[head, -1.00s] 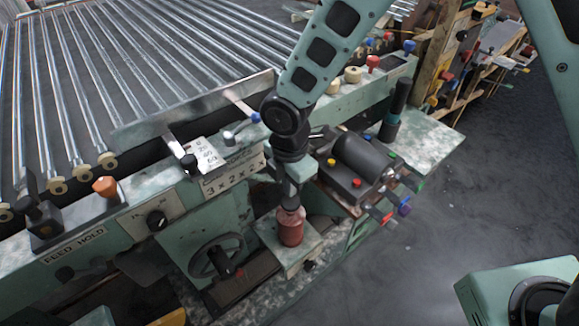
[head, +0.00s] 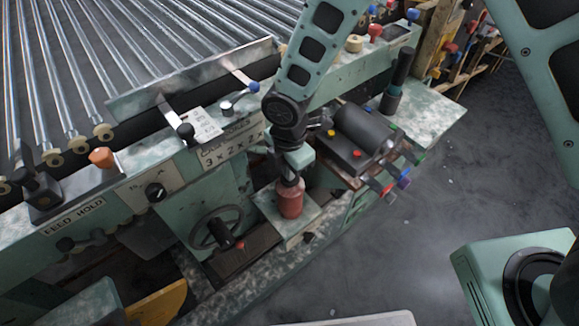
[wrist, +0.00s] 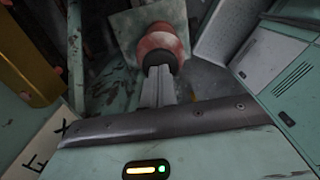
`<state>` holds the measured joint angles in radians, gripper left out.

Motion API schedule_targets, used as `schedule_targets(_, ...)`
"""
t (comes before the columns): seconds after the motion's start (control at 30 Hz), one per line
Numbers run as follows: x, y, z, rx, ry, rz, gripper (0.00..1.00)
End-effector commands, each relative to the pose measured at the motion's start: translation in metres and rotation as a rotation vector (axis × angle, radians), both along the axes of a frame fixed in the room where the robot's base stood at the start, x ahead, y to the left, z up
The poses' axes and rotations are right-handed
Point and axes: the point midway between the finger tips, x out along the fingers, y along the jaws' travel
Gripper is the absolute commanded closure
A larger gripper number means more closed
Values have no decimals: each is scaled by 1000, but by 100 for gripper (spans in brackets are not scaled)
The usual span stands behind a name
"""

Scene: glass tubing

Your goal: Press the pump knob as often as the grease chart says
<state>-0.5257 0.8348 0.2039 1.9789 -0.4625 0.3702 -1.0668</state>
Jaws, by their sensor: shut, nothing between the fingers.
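The pump knob (head: 291,202) is a dull red cylinder standing upright on a pale green block at the machine's foot. My gripper (head: 290,181) is shut and empty, pointing down right over its top. In the wrist view the knob (wrist: 160,42) shows red with a dark end, and my closed fingers (wrist: 158,82) overlap that dark end. I cannot tell whether they touch it. The grease chart seems to be the label plate (head: 231,148) on the machine front. It appears to read "3x 2x 2x"; its heading is blurred and its right end lies close beside my arm.
A black box with a cylinder (head: 360,135) and coloured levers stands right of my gripper. A handwheel (head: 217,228) is to the left of the knob. Glass tubes (head: 130,50) lie on the bed behind. The floor (head: 450,200) at right is clear.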

Motion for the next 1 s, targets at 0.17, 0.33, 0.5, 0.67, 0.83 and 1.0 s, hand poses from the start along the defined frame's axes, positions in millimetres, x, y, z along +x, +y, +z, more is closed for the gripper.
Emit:
schedule_targets(0.17,-2,-1,-5,-3,6,0,100)
schedule_targets(0.33,-3,-1,1,-4,7,0,100)
schedule_targets(0.5,-3,3,27,-2,5,-1,100)
schedule_targets(0.67,-1,7,55,3,-3,-5,100)
schedule_targets(0.83,-1,7,94,4,-4,-6,100)
schedule_targets(1.0,-2,7,123,3,-2,-6,100)
